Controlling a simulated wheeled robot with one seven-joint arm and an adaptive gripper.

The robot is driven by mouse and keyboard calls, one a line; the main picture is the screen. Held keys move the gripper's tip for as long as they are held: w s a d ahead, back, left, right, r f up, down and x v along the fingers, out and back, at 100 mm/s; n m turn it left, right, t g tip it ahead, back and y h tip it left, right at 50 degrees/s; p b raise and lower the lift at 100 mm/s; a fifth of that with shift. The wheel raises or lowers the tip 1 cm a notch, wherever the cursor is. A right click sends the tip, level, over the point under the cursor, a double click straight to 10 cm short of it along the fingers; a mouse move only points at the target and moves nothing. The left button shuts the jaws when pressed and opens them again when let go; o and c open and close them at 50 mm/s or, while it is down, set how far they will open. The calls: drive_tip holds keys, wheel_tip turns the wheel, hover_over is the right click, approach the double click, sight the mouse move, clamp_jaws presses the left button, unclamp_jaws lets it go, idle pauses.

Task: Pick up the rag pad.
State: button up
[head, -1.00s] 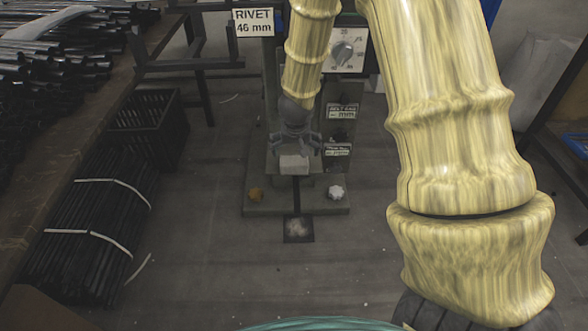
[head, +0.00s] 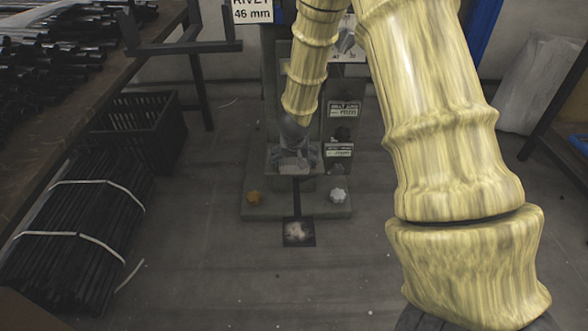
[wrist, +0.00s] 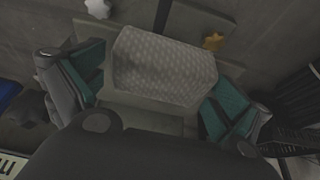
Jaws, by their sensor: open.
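The rag pad (wrist: 165,66), a light grey quilted piece, lies on a flat part of the rivet press in the wrist view. It shows small in the head view (head: 294,169), partly covered by my gripper. My gripper (wrist: 155,92) is open, with one teal-lined finger to the left of the pad and one to the right. The pad sits between and slightly beyond the fingers in the picture; I cannot tell whether they touch it. In the head view my gripper (head: 293,158) is right over the pad.
The press base (head: 270,212) carries an orange knob (head: 254,198) and a white knob (head: 338,196). A dark floor plate (head: 299,233) lies in front. A black crate (head: 130,125) and bundled dark rods (head: 75,225) stand at left. The floor right of the press looks clear.

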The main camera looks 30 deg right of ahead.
sight(295, 160)
drive_tip(key=shift+f, duration=0.1)
drive_tip(key=shift+c, duration=0.2)
drive_tip(key=c, duration=0.8)
drive_tip(key=shift+c, duration=0.2)
wheel_tip(295, 160, up, 4)
drive_tip(key=p, duration=0.3)
drive_tip(key=shift+f, duration=0.25)
drive_tip(key=shift+r, duration=0.15)
drive_tip(key=s+a+p, duration=0.2)
drive_tip(key=s, duration=0.5)
drive_tip(key=s+a+r+p, duration=0.1)
drive_tip(key=s+p, duration=0.1)
drive_tip(key=s, duration=0.6)
drive_tip(key=shift+s+a, duration=0.25)
drive_tip(key=shift+a, duration=0.1)
drive_tip(key=shift+r, duration=0.1)
